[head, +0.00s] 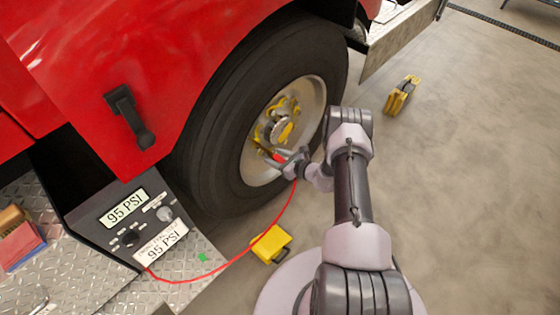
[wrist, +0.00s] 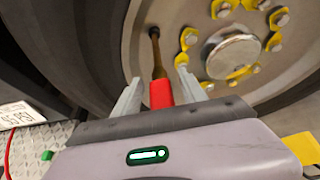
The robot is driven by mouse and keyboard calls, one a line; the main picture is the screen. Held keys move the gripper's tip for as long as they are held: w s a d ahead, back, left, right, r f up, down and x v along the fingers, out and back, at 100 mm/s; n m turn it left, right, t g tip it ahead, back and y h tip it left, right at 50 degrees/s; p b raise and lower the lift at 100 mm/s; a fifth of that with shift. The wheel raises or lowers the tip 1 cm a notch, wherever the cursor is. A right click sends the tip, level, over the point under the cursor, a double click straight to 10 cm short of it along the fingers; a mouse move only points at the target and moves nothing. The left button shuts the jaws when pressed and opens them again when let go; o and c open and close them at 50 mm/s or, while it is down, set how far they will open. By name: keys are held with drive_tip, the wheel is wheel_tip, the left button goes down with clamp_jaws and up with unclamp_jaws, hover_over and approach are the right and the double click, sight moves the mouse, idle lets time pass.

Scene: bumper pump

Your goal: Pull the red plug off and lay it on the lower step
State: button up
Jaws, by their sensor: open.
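The red plug (wrist: 161,94) sits between the two grey fingers of my gripper (wrist: 157,78) in the wrist view, with a brownish stem (wrist: 158,63) running on from it toward the wheel. The fingers are open, one on each side of the plug; I cannot tell whether either touches it. In the head view the red plug (head: 278,158) shows small at the wheel hub, beside my gripper (head: 284,159). A red hose (head: 266,237) runs from the gauge panel up toward my gripper. The diamond-plate lower step (head: 190,288) lies at the lower left.
The gauge panel (head: 115,233), reading 95 PSI, stands on the step. A small green piece (head: 203,257) lies near the step's edge. A yellow block (head: 271,244) is on the floor by the tire (head: 213,150). Another yellow object (head: 402,95) stands at the upper right.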

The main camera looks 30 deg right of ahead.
drive_tip(key=shift+c, duration=0.2)
idle(0.6)
clamp_jaws()
idle(0.8)
idle(0.4)
drive_tip(key=shift+s+d+p, duration=0.15)
drive_tip(key=shift+s+d, duration=0.2)
drive_tip(key=shift+s, duration=0.6)
drive_tip(key=shift+s+d+p, duration=0.1)
drive_tip(key=shift+s+d, duration=0.25)
drive_tip(key=shift+s, duration=0.55)
drive_tip(key=shift+s+d+p, duration=0.15)
drive_tip(key=shift+s+d, duration=0.2)
drive_tip(key=shift+s, duration=0.6)
